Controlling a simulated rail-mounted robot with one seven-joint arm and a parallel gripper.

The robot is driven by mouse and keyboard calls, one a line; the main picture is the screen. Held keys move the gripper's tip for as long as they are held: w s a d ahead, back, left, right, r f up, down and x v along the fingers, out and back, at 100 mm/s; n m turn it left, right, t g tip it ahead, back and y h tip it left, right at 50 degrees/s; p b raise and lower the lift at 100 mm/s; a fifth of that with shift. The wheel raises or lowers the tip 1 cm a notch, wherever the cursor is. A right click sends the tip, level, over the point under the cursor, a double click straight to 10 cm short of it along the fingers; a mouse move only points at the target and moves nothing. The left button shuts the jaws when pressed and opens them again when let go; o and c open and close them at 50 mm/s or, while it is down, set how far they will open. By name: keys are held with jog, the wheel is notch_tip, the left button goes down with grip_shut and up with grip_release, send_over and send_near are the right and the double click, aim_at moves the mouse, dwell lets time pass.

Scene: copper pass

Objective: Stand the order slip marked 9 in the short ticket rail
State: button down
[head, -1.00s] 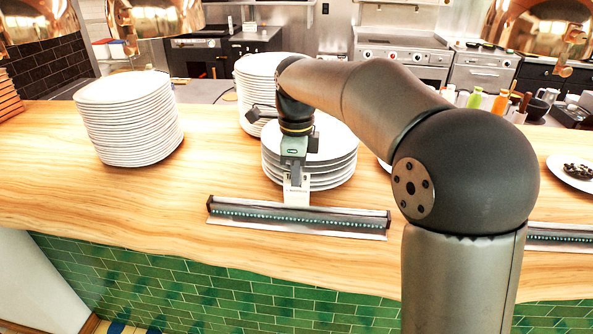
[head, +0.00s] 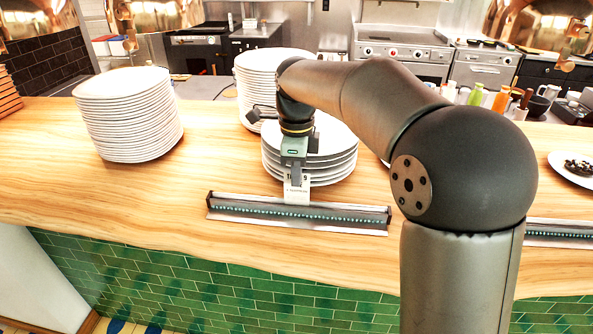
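I cannot tell whether the edge is seated in the slot. My gripper (head: 296,180) points down over the slip, with a grey finger in front of its upper middle. The gap between the fingers is hidden from this side.
Several stacked plates (head: 335,165) stand close behind my gripper. A taller plate stack (head: 128,115) is at the left. Another rail (head: 560,233) shows partly at the right, its left end hidden by my arm. The wooden counter (head: 90,205) is clear left of the rail.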

jog(key=shift+f, duration=0.25)
dwell(0.4)
jog(key=shift+f, duration=0.4)
dwell(0.8)
jog(key=c, duration=1.1)
grip_release()
jog(key=shift+r, duration=0.15)
jog(key=shift+r+p, duration=2.65)
jog(key=shift+r, duration=0.25)
